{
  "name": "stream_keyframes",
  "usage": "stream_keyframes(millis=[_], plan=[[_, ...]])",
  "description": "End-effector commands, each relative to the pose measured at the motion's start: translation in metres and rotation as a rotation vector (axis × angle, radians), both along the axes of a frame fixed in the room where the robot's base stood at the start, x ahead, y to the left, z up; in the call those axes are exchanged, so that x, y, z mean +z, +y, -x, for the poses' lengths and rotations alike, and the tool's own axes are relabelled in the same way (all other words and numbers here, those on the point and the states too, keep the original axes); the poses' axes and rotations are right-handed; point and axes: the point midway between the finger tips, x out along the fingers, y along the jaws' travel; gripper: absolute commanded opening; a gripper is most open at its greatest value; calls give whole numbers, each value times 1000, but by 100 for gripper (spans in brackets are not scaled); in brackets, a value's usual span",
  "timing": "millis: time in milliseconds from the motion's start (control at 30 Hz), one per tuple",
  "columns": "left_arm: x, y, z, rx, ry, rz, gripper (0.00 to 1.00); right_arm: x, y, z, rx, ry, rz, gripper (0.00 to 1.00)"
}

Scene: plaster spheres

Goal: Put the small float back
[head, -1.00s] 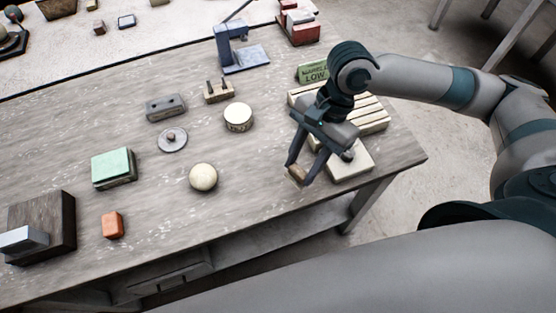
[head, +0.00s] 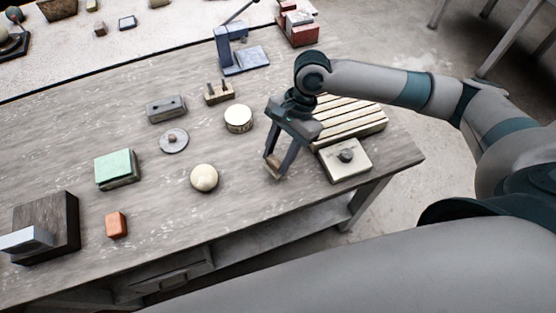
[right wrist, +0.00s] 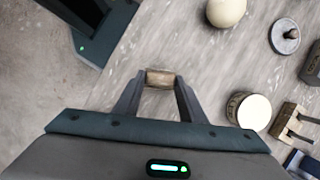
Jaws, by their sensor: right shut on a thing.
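My right gripper (head: 274,166) is above the front right part of the workbench, pointing down. It is shut on a small brown wooden piece (head: 272,160), apparently the small float. In the right wrist view the wooden piece (right wrist: 160,78) sits crosswise between the two fingertips, with a paler band along it. The gripper is left of a pale square board (head: 357,168) with a dark round knob, and right of a cream plaster sphere (head: 204,178). I cannot tell the height of the held piece above the bench.
A slatted rack (head: 355,115) stands behind the square board. A round tin (head: 239,119), a grey disc with a knob (head: 173,141), a grey two-hole block (head: 166,109) and a pegged wooden block (head: 219,93) stand to the left. Bare bench lies between gripper and sphere.

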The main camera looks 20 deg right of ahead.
Motion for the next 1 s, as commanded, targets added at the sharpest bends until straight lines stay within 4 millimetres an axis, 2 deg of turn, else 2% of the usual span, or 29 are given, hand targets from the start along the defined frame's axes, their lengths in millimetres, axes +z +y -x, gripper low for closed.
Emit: stream_keyframes(millis=[300,667,700,767,1000], plan=[[10,-1,0,0,0,1,100,-31,0,1,1,3,1,15],[12,-1,0,0,0,1,100,-33,0,1,1,2,1,15],[11,-1,0,0,0,1,100,-34,0,1,2,1,1,42],[11,-1,0,0,0,1,100,-34,0,1,1,0,0,55],[11,-1,0,0,0,1,100,-34,0,1,2,1,1,55]])
